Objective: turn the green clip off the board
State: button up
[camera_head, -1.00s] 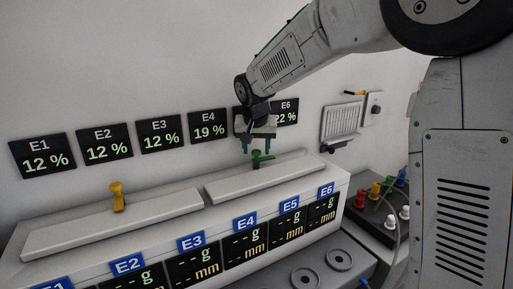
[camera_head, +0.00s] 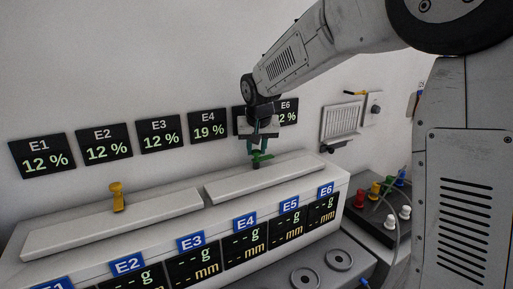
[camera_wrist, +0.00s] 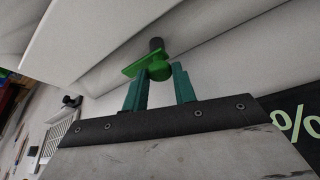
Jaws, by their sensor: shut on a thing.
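The green clip (camera_head: 261,157) shows at the far edge of the right-hand pale board (camera_head: 268,180), on top of the white bench unit. My gripper (camera_head: 260,151) is over the clip from above, with its teal fingers shut on it. In the wrist view the clip's round green knob (camera_wrist: 159,70) lies between the two fingertips (camera_wrist: 160,78). A flat green bar and a dark stub stick out beyond the knob. I cannot tell whether the stub touches the board.
A yellow clip (camera_head: 117,196) stands on the left-hand board (camera_head: 110,225). Percentage displays (camera_head: 160,136) hang on the wall close behind my gripper. Red, yellow, green, blue and white knobs (camera_head: 376,190) are at the right. The space above the left-hand board is clear.

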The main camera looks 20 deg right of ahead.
jog(key=o, duration=1)
jog(key=v, duration=0.7)
jog(key=shift+s+r, duration=0.15)
jog(key=shift+r, duration=0.25)
